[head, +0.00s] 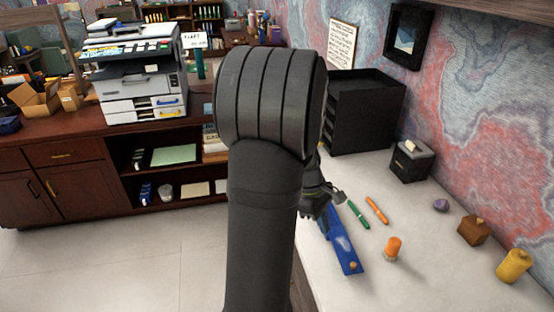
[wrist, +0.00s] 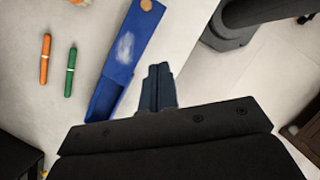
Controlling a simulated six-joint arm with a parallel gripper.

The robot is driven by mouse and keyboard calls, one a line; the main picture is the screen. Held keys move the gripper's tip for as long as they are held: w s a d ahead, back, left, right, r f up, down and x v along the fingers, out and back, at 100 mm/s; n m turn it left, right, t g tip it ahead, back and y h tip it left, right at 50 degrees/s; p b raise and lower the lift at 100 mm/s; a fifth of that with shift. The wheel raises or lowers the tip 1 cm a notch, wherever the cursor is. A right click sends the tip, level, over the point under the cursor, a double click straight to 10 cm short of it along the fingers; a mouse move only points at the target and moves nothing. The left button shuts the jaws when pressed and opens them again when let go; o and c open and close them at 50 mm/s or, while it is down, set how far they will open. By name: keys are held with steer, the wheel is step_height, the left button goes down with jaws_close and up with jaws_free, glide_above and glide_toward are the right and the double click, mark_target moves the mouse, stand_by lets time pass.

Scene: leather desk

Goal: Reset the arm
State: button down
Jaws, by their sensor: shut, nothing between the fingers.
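My gripper (wrist: 158,72) shows in the wrist view with its two fingers closed together and nothing between them. The fingers are over the pale desk top, just right of a long blue case (wrist: 122,45) with a round wooden button at one end. I cannot tell whether they touch it. In the head view my gripper (head: 322,200) is partly hidden behind my own dark arm, at the far end of the blue case (head: 343,246).
A green pen (head: 358,214) and an orange pen (head: 376,210) lie right of the case. An orange cylinder (head: 392,251), a brown block (head: 473,231), a yellow container (head: 514,267) and a purple lump (head: 440,205) stand further right. A black tray stack (head: 365,115) stands behind.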

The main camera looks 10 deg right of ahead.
steer(key=shift+f, duration=0.15)
glide_toward(346, 267)
steer(key=f, duration=0.3)
steer(key=w+a+f, duration=0.1)
steer(key=f, duration=0.1)
steer(key=shift+s+d+f, duration=0.15)
steer(key=shift+s+d, duration=0.75)
steer(key=shift+s, duration=0.1)
steer(key=shift+s+d, duration=0.45)
steer(key=shift+w, duration=0.1)
steer(key=shift+a, duration=0.15)
